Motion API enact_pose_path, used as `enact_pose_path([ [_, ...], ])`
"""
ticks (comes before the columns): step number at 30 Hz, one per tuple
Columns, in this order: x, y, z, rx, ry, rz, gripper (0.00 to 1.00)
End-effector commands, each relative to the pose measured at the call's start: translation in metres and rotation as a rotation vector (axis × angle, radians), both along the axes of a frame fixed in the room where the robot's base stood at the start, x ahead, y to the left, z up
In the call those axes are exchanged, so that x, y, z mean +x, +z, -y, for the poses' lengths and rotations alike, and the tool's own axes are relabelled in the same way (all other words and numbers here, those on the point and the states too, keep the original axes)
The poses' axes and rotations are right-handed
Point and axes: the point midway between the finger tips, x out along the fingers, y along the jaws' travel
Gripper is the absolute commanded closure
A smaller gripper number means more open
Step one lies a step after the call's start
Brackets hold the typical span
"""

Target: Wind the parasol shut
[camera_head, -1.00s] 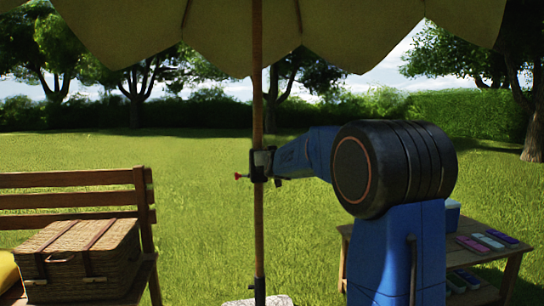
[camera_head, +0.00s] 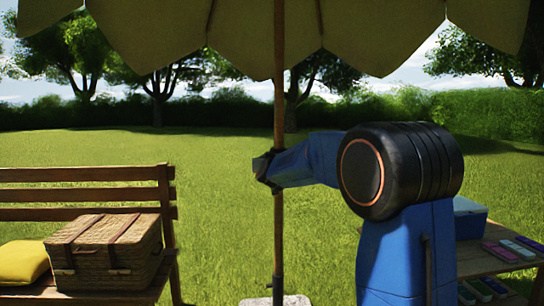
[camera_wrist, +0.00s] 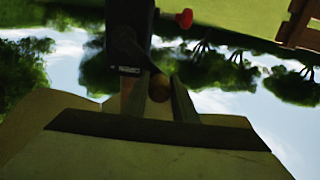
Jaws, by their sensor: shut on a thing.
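The parasol's olive canopy (camera_head: 240,35) is spread across the top of the head view, its scalloped edge hanging down around the wooden pole (camera_head: 279,110). My gripper (camera_head: 268,168) is at the dark crank housing on the pole, whose details are mostly hidden in the head view. In the wrist view, which is upside down, the dark housing (camera_wrist: 128,35) is above my gripper (camera_wrist: 158,98). Its fingers are shut on a small brown rounded piece (camera_wrist: 159,86), which looks like the crank handle. A red knob (camera_wrist: 185,18) shows beside the housing.
A wooden bench (camera_head: 85,195) at the left holds a wicker basket (camera_head: 105,250) and a yellow cushion (camera_head: 22,263). At the right, behind my arm, a low table (camera_head: 480,262) holds a blue box (camera_head: 469,217) and several flat coloured items. The pole's pale base (camera_head: 275,300) is at the bottom.

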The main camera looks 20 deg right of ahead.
Motion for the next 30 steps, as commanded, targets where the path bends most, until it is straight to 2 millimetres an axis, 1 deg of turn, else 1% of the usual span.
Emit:
enact_pose_path([
  [1,0.002,-0.009,-0.006,0.0,0.003,-0.005,0.96],
  [3,0.003,-0.014,-0.01,0.001,0.001,-0.004,0.96],
  [7,0.004,-0.022,-0.013,0.0,0.001,-0.003,0.96],
  [11,0.006,-0.039,-0.019,-0.001,0.001,-0.005,0.96],
  [13,0.006,-0.044,-0.021,0.0,0.001,-0.003,0.96],
  [16,0.006,-0.052,-0.02,-0.001,0.001,-0.003,0.96],
  [21,0.006,-0.072,-0.02,-0.001,0.001,-0.003,0.96],
  [23,0.006,-0.076,-0.019,0.0,0.001,-0.002,0.96],
  [30,0.003,-0.101,-0.009,-0.001,0.0,-0.003,0.96],
])
